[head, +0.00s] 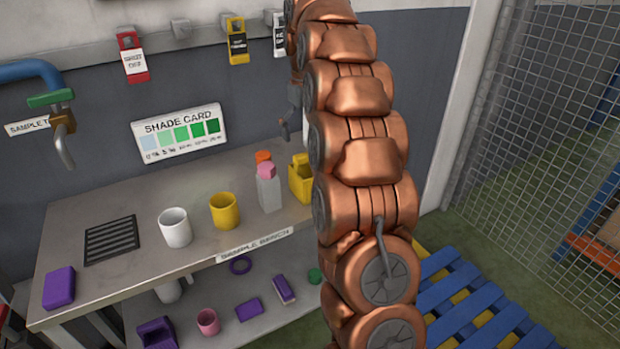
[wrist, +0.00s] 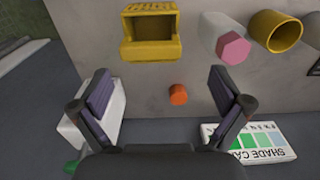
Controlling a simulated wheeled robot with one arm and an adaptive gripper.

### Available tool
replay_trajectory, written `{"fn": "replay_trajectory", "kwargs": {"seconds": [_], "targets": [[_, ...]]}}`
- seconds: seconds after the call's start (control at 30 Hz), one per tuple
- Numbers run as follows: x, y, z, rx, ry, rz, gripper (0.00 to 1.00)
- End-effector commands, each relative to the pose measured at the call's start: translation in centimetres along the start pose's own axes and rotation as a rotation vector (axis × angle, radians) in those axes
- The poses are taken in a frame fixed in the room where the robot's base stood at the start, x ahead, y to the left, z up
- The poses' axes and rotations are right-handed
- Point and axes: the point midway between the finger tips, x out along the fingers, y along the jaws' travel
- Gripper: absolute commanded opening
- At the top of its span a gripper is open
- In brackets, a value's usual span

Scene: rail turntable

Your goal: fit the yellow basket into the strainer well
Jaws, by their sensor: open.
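The yellow basket (head: 301,182) stands upright on the sample bench, partly hidden by my arm in the head view. In the wrist view the yellow basket (wrist: 150,48) is at the top, with an open front and a dark-marked rim. My gripper (wrist: 160,92) is open and empty, its two fingers spread wide, with the basket beyond the fingertips. In the head view my gripper (head: 287,122) shows only as a grey bit left of my arm, above the bench. A dark slatted grate (head: 111,240) lies in the bench top at left; I cannot tell whether it is the strainer well.
A pink-capped bottle (head: 268,188), a yellow mug (head: 224,211) and a white mug (head: 175,228) stand left of the basket. An orange piece (wrist: 178,94) lies between the fingers' span. A white block (wrist: 95,118) is beside the left finger. The shade card (head: 180,134) stands behind.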

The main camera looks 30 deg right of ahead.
Motion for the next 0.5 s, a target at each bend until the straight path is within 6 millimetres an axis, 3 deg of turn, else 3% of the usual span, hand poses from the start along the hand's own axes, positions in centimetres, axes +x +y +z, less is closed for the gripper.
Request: {"fn": "replay_trajectory", "kwargs": {"seconds": [0.13,0.5], "targets": [[0.3,1.1,-0.7,0.007,0.004,0.003,1.00],[2.1,1.2,-0.8,0.008,0.005,0.004,1.00]]}}
